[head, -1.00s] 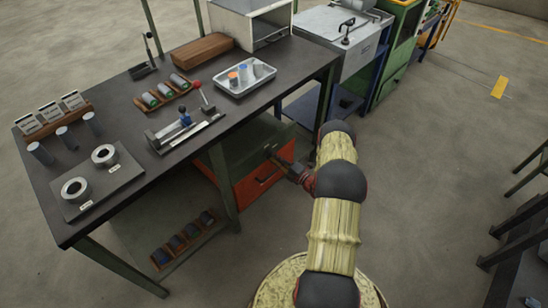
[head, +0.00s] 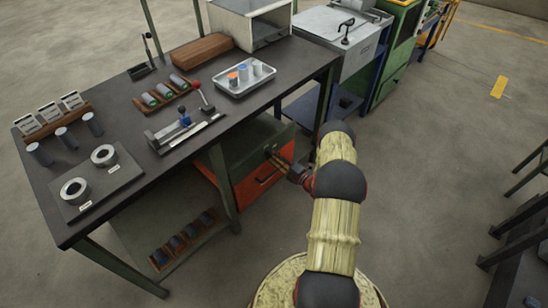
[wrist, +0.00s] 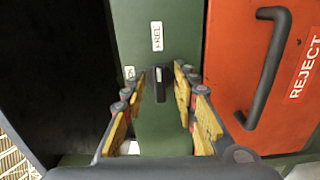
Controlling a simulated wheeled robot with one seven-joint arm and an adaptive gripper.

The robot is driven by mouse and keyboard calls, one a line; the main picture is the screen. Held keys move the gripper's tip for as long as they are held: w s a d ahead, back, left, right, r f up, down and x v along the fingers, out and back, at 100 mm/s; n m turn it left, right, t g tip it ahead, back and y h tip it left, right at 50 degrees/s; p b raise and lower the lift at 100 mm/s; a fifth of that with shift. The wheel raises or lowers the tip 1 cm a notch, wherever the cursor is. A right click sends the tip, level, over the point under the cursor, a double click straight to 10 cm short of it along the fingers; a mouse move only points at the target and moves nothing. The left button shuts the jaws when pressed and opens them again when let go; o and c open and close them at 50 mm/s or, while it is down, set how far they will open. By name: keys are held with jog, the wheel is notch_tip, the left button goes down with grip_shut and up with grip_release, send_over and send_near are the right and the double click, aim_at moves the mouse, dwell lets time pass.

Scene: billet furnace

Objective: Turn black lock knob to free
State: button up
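The black lock knob (wrist: 160,88) sits on a green panel (wrist: 165,130) in the middle of the wrist view. Its long side runs up and down there, and its white mark is at the upper end, towards a white label (wrist: 157,36) that seems to read FREE. A second label (wrist: 129,73), at the knob's left, is partly hidden by a finger. My gripper (wrist: 158,80) is open, with its yellow-padded fingers on both sides of the knob and gaps between. In the head view my gripper (head: 284,164) is at the cabinet front under the bench; the knob is too small to tell.
Right of the green panel is an orange REJECT drawer front (wrist: 225,75) with a dark bar handle (wrist: 265,70), close to my right finger. The bench (head: 115,85) stands above, carrying trays, a fixture and rings.

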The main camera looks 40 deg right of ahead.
jog(key=s, duration=1.2)
jog(key=shift+d, duration=0.45)
